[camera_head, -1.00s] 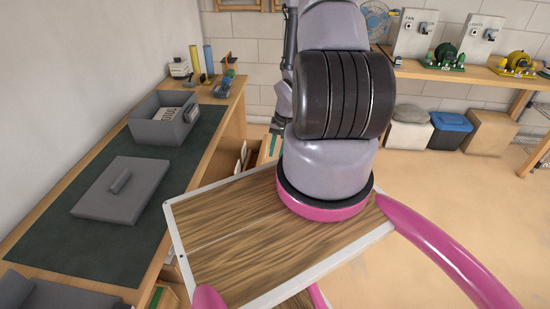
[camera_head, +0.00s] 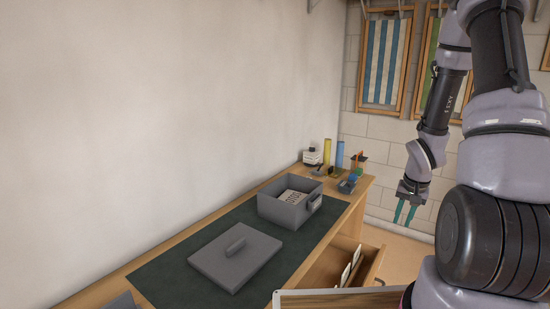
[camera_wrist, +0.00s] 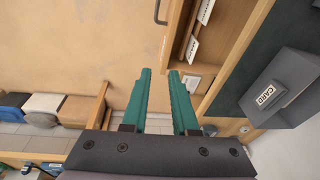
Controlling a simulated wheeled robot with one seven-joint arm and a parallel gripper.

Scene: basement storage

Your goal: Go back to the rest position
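My gripper (camera_head: 405,213) hangs at the right of the head view, pointing down, to the right of the desk and past the open drawer (camera_head: 345,268). In the wrist view its two green fingers (camera_wrist: 160,73) are apart with a clear gap and nothing between them. The open drawer (camera_wrist: 222,35) lies beyond the fingertips, with white cards or dividers in it. A grey box (camera_head: 290,203) stands open on the desk with papers inside. Its grey lid (camera_head: 236,257) with a handle lies on the dark mat. The box, labelled CARD, shows at the wrist view's right (camera_wrist: 287,85).
The desk's far end holds a white device (camera_head: 313,157), blue and yellow cylinders (camera_head: 340,153) and small tools. Framed striped panels (camera_head: 385,60) hang on the back wall. Bins (camera_wrist: 40,107) stand at the wrist view's left. Floor (camera_wrist: 75,45) beside the drawer is clear.

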